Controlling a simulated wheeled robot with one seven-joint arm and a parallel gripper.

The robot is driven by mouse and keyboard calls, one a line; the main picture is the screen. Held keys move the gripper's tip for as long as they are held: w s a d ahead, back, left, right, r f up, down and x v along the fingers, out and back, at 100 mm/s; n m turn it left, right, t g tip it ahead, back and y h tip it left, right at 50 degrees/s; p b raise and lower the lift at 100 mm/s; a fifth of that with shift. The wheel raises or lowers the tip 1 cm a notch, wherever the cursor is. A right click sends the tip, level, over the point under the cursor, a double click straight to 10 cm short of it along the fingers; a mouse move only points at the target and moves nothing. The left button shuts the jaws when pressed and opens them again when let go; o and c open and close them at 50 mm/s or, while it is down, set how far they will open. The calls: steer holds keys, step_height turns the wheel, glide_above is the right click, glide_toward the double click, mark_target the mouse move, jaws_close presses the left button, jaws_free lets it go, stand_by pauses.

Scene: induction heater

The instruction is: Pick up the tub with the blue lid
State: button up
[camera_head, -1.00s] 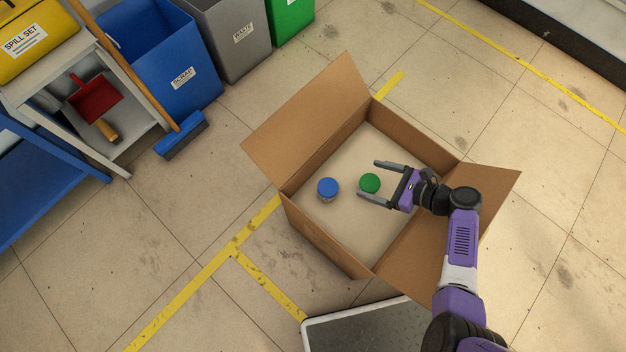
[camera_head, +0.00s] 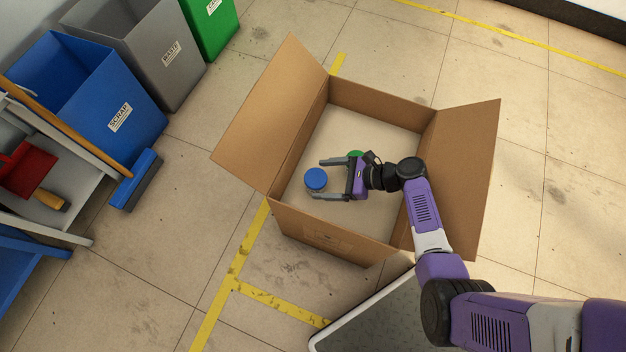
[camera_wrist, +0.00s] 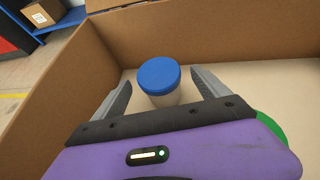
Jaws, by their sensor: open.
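The tub with the blue lid (camera_head: 316,179) stands upright inside the open cardboard box (camera_head: 290,217), toward its left side. In the wrist view the tub (camera_wrist: 160,80) has a pale body under the blue lid. My gripper (camera_head: 316,179) is open, with its two fingers pointing left and the tub lying between or just at their tips. In the wrist view my gripper (camera_wrist: 160,88) has one finger on each side of the tub, with gaps showing. A green-lidded tub (camera_head: 355,154) is mostly hidden behind my gripper; its green edge (camera_wrist: 270,128) shows at the right in the wrist view.
The box flaps stand open to left (camera_head: 268,110) and right (camera_head: 470,170). Blue (camera_head: 95,95), grey (camera_head: 150,50) and green (camera_head: 210,25) bins stand at upper left. A blue-headed broom (camera_head: 137,180) leans there. A grey-topped platform (camera_head: 375,325) lies in front of the box.

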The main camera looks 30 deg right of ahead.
mark_target(307, 180)
steer(key=b+x, duration=0.2)
steer(key=x, duration=0.4)
steer(key=shift+r, duration=0.1)
steer(key=c, duration=1.8)
